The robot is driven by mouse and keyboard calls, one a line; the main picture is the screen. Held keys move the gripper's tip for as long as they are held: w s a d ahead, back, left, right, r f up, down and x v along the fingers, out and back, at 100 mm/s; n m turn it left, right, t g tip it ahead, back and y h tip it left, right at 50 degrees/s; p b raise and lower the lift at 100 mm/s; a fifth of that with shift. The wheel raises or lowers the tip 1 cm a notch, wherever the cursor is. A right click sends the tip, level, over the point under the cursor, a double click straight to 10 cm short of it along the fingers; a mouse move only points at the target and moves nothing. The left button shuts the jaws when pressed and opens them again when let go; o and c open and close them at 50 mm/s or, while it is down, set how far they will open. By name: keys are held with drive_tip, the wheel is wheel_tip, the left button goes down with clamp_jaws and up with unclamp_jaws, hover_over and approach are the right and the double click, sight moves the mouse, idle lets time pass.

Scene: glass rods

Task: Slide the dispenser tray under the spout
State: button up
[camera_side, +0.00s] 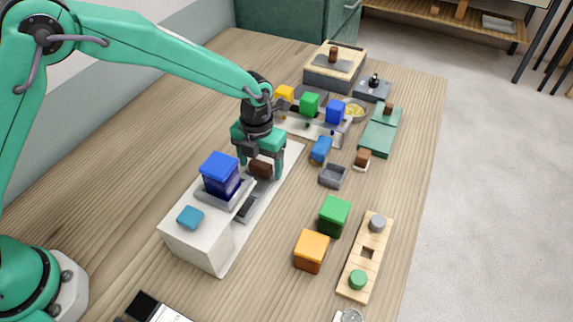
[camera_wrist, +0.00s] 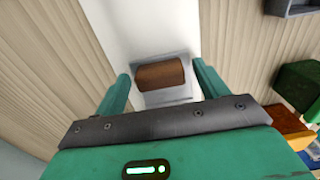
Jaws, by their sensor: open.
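The dispenser is a white body (camera_side: 195,240) with a dark blue hopper (camera_side: 221,176) on top, standing on a white base plate. A brown block-like handle (camera_side: 261,169) sits on that plate. In the wrist view the brown handle (camera_wrist: 160,74) lies on a grey tray (camera_wrist: 168,97), partly hidden by my gripper. My gripper (camera_side: 261,165) points down over it. Its fingers (camera_wrist: 160,77) are apart, one on each side of the handle, with gaps visible. A dark grey part (camera_side: 246,208) shows at the dispenser's side; I cannot tell whether it is the spout.
A green block (camera_side: 334,215) and an orange block (camera_side: 311,250) stand to the right, beside a wooden rack (camera_side: 364,258). A small grey bin (camera_side: 333,175) is nearby. Several coloured containers stand behind the gripper. The wooden table left of the dispenser is clear.

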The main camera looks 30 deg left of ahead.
drive_tip(key=shift+f, duration=0.2)
drive_tip(key=c, duration=1.4)
drive_tip(key=shift+s, duration=2)
drive_tip(key=o, duration=1.4)
drive_tip(key=shift+w+r, duration=0.1)
drive_tip(key=shift+r, duration=0.05)
wheel_tip(320, 180, up, 8)
drive_tip(key=shift+f, duration=0.2)
